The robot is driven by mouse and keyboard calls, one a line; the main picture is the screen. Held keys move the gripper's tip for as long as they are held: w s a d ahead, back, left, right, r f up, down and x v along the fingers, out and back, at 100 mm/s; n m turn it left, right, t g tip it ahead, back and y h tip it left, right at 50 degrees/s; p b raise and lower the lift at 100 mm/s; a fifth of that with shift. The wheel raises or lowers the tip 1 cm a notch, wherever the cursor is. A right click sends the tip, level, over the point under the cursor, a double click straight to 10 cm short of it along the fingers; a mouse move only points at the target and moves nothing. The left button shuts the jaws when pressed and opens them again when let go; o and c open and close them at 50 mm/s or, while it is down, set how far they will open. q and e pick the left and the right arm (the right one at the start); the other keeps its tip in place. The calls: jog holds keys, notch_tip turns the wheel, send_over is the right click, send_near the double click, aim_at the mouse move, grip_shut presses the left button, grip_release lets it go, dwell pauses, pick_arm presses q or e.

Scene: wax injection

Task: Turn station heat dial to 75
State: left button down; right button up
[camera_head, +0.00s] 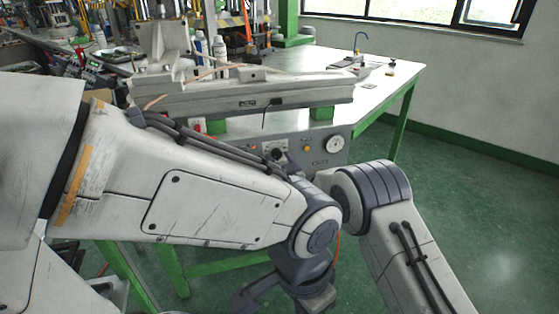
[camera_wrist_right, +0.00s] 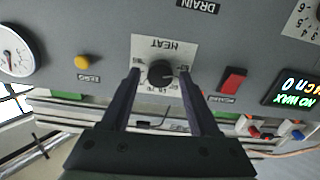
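The heat dial (camera_wrist_right: 160,73) is a black round knob on a white plate marked HEAT, upside down in the right wrist view. The dial also shows small on the station's front panel in the head view (camera_head: 275,152). My right gripper (camera_wrist_right: 160,76) is open, with one dark finger on each side of the dial and a visible gap to it on both sides. The dial's setting is too small to read. In the head view arm links cover the space in front of the panel, and I cannot make out my left gripper.
A white gauge (camera_wrist_right: 16,50), a yellow button (camera_wrist_right: 82,62), a red switch (camera_wrist_right: 233,80) and a lit display (camera_wrist_right: 292,98) sit on the same panel. The station stands on a green-legged table (camera_head: 385,85). Green floor (camera_head: 480,190) is clear at the right.

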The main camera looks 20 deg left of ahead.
grip_shut()
